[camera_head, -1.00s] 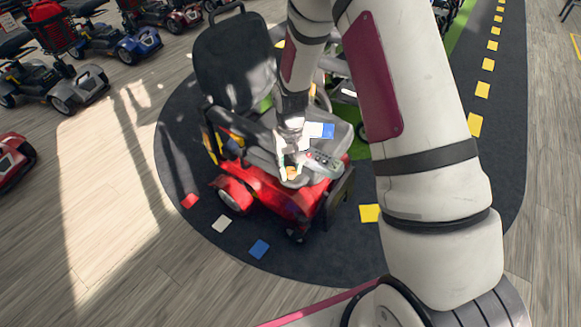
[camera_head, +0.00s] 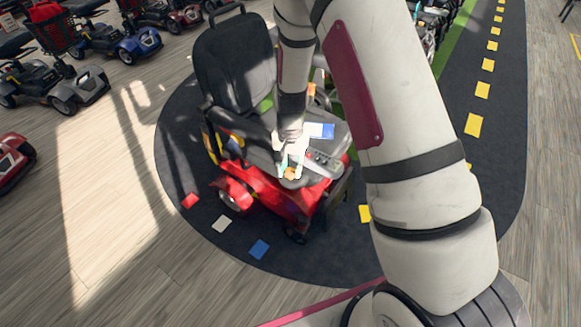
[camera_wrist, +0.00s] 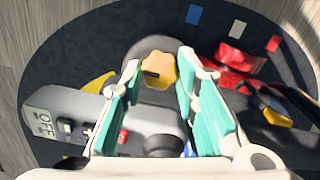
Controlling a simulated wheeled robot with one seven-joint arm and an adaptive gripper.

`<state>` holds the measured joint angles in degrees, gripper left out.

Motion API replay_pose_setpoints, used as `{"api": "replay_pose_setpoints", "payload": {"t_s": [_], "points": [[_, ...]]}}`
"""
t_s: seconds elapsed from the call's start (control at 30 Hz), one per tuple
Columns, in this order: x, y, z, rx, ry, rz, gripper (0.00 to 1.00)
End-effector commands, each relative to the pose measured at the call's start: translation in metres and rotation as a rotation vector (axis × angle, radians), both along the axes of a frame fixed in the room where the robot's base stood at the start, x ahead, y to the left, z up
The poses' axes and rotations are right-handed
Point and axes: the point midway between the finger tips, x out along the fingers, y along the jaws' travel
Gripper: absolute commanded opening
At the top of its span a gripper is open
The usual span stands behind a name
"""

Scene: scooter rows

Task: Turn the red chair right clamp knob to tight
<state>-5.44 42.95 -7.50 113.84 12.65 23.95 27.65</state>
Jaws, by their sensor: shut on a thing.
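The red chair (camera_head: 283,201) stands on the dark mat, its black backrest at the upper left. An orange lobed clamp knob (camera_head: 290,173) sits at the front end of its grey armrest. In the wrist view the same knob (camera_wrist: 158,70) has a dark slot-like mark, slightly tilted. My gripper (camera_head: 289,171) is shut on this knob, with one teal-padded finger on each side in the wrist view (camera_wrist: 158,72). The armrest below the knob is partly hidden by the fingers.
A control panel (camera_wrist: 62,122) with a display reading OFF and a red button lies close left of the fingers in the wrist view. Other scooters (camera_head: 125,40) stand at the upper left.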

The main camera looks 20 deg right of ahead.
Motion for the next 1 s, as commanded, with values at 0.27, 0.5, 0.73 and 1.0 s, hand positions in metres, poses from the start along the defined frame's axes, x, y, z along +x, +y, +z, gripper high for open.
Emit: {"api": "replay_pose_setpoints", "payload": {"t_s": [0.27, 0.5, 0.73, 1.0], "points": [[-0.001, 0.0, 0.0, 0.0, 0.002, -0.012, 0.0], [-0.001, 0.0, -0.001, 0.001, 0.002, -0.012, 0.36], [0.0, 0.0, 0.0, 0.001, 0.001, -0.011, 0.36], [0.001, 0.0, 0.021, 0.0, -0.003, -0.01, 0.36]]}}
